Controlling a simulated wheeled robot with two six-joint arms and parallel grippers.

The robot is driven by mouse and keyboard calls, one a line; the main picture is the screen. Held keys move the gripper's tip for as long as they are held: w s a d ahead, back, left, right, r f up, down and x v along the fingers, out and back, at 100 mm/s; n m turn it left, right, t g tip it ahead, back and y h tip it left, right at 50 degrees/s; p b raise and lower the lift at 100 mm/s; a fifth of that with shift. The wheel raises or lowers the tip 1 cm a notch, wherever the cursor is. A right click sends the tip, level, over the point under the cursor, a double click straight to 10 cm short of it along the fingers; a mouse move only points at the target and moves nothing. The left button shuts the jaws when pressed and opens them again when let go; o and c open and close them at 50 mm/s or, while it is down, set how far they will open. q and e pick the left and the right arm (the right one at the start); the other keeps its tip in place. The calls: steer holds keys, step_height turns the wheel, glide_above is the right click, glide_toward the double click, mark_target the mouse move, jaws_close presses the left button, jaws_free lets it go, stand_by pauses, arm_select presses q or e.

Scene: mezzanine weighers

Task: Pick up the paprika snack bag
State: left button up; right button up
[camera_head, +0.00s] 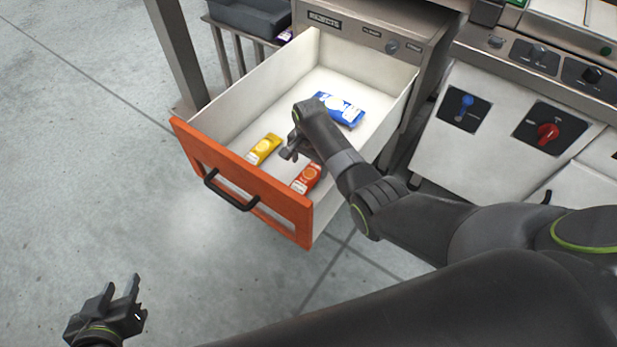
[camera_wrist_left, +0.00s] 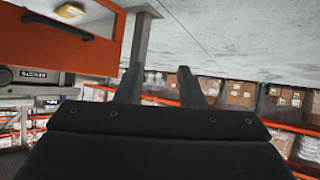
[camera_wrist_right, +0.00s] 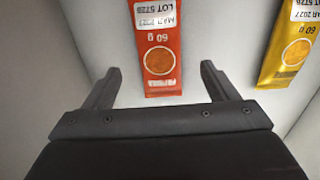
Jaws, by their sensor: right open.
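The paprika snack bag is the red-orange bag (camera_head: 307,178) lying in the open drawer, close to its orange front and right wall. In the right wrist view the red bag (camera_wrist_right: 161,50) lies between and beyond the fingertips, with upside-down print. My right gripper (camera_head: 288,153) is inside the drawer, between the red bag and a yellow bag; in its wrist view (camera_wrist_right: 160,80) the jaws are open and empty. My left gripper (camera_head: 122,290) is open and empty over the floor at lower left; its fingers also show apart in the left wrist view (camera_wrist_left: 158,82).
A yellow bag (camera_head: 263,148) and a blue bag (camera_head: 341,109) also lie in the drawer. The drawer's pale walls (camera_head: 262,90) and orange front (camera_head: 240,180) surround the right gripper. A control panel (camera_head: 508,125) stands at right. Floor at left is clear.

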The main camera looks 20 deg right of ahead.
mark_target(310, 173)
step_height(310, 173, down, 2)
steer(key=shift+w+d+f+b, duration=0.1)
steer(key=shift+f+b, duration=0.15)
steer(key=shift+b, duration=0.6)
step_height(310, 173, down, 2)
steer(key=shift+f+b, duration=0.2)
steer(key=shift+b, duration=0.55)
arm_select(q)
step_height(310, 173, up, 20)
steer(key=w+m+t, duration=0.2)
steer(key=t, duration=1.1)
steer(key=shift+d+m+t, duration=0.15)
steer(key=shift+m+t, duration=0.15)
arm_select(e)
steer(key=c, duration=1.1)
